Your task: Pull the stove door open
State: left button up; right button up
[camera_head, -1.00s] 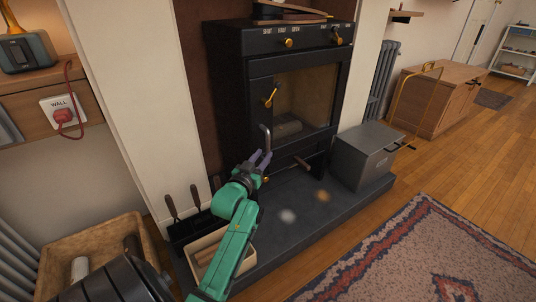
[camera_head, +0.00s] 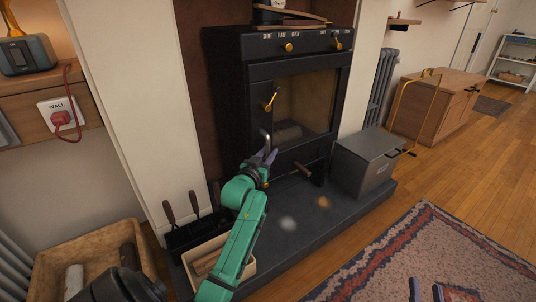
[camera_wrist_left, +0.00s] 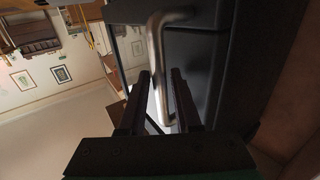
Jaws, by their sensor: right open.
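The black stove (camera_head: 228,85) stands on the hearth, and its glass-fronted door (camera_head: 305,100) looks shut. A bent grey metal handle (camera_head: 266,138) sticks out at the door's lower left. My left gripper (camera_head: 266,157) is at the lower part of this handle. In the left wrist view the handle (camera_wrist_left: 157,55) runs down between the two fingers (camera_wrist_left: 159,75), which stand apart on either side of it. I cannot tell if either finger touches it. My right gripper (camera_head: 426,288) is open and empty at the bottom edge, over the rug.
A grey box (camera_head: 365,160) stands on the hearth (camera_head: 320,222) to the right. Fire tools (camera_head: 195,205) and a small tray (camera_head: 247,268) are at the left. The wooden floor and rug (camera_head: 400,250) in front are clear.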

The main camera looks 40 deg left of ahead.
pick_arm(q)
grip_shut()
dwell(1.3)
